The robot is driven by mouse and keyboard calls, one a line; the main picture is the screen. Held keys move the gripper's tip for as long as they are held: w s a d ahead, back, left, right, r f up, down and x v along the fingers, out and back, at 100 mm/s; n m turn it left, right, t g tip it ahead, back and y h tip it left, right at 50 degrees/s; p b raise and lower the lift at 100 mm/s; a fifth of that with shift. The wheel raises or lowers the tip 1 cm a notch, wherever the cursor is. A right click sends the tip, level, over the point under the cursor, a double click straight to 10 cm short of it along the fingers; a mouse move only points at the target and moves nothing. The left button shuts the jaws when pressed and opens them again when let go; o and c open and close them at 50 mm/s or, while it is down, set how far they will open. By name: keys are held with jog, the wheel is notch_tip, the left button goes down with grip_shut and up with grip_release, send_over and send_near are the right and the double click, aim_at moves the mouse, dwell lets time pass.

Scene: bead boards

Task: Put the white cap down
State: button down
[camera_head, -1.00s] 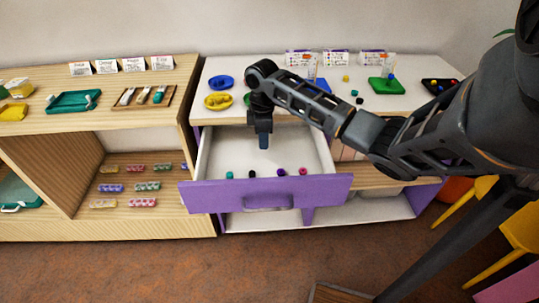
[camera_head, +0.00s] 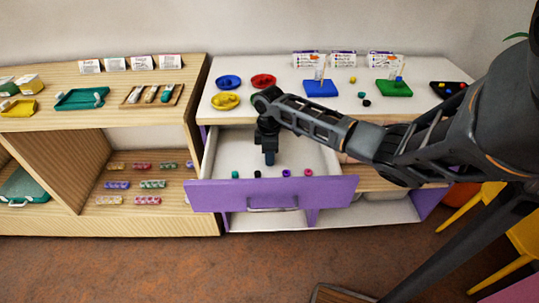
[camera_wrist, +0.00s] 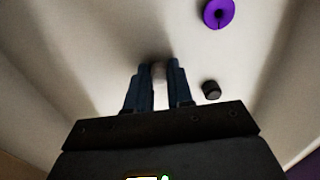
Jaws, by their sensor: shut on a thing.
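My gripper (camera_head: 269,158) points down into the open purple-fronted drawer (camera_head: 222,197), above its white floor. In the wrist view my gripper (camera_wrist: 159,72) is shut on a small pale thing, the white cap (camera_wrist: 158,72), between the fingertips. The cap is hard to make out against the pale drawer floor, and I cannot tell whether it touches the floor. In the head view it is hidden by the fingers.
Along the drawer's front lie a teal cap (camera_head: 235,174), a black cap (camera_head: 257,174), a purple cap (camera_head: 286,173) and a pink cap (camera_head: 309,172). The wrist view shows the purple one (camera_wrist: 218,12) and the black one (camera_wrist: 211,90) near my fingers. Dishes and boards stand on the white top.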

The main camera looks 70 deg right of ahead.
jog(key=c, duration=1)
grip_release()
notch_tip(320, 180, up, 12)
jog(key=shift+r, duration=0.2)
